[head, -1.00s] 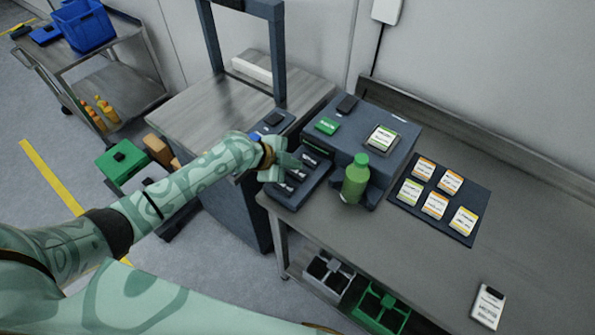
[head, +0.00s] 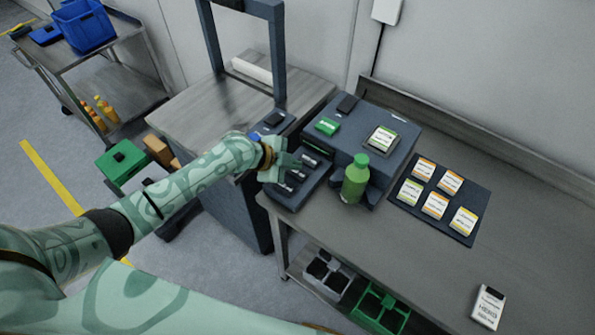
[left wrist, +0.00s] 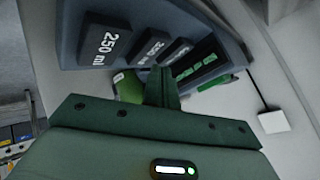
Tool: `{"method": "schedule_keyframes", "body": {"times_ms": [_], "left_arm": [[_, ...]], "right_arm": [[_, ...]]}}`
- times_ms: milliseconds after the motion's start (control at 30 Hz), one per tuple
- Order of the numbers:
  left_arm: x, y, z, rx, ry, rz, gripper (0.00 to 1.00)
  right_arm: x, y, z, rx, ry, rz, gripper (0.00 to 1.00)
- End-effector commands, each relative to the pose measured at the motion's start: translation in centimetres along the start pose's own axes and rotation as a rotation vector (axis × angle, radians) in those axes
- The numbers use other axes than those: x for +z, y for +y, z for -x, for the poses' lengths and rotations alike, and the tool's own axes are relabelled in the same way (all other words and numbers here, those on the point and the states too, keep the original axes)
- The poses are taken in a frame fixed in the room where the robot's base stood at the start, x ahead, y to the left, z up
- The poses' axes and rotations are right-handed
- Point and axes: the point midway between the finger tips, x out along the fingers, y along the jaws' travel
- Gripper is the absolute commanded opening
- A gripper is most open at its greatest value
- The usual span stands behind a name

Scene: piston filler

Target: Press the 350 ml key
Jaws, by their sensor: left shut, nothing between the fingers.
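The key panel (head: 291,201) sits at the front left of the dark filler, with a row of dark keys. In the left wrist view the 250 ml key (left wrist: 107,45) reads clearly. The middle key (left wrist: 150,48) beside it has a foreshortened label that I cannot read surely, and a third key (left wrist: 179,50) follows. My left gripper (head: 297,162) is shut and empty over the panel. In the left wrist view its fingertips (left wrist: 161,72) line up near the middle key. I cannot tell whether they touch it. My right gripper is not in view.
A green bottle (head: 355,178) stands at the filler's front, right of the panel. A dark mat (head: 455,232) with several label cards lies further right. A white card (head: 488,306) lies at the lower right. A dark frame (head: 278,60) rises behind the panel.

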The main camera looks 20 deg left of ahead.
Motion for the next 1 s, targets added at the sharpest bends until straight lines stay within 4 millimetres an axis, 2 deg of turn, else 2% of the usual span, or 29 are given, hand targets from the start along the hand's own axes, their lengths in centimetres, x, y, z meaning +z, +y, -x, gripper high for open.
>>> {"method": "schedule_keyframes", "body": {"times_ms": [1000], "left_arm": [[0.41, 0.41, -0.55, 0.000, 0.000, 0.000, 0.00]], "right_arm": [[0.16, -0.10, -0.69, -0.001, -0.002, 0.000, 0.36]]}}
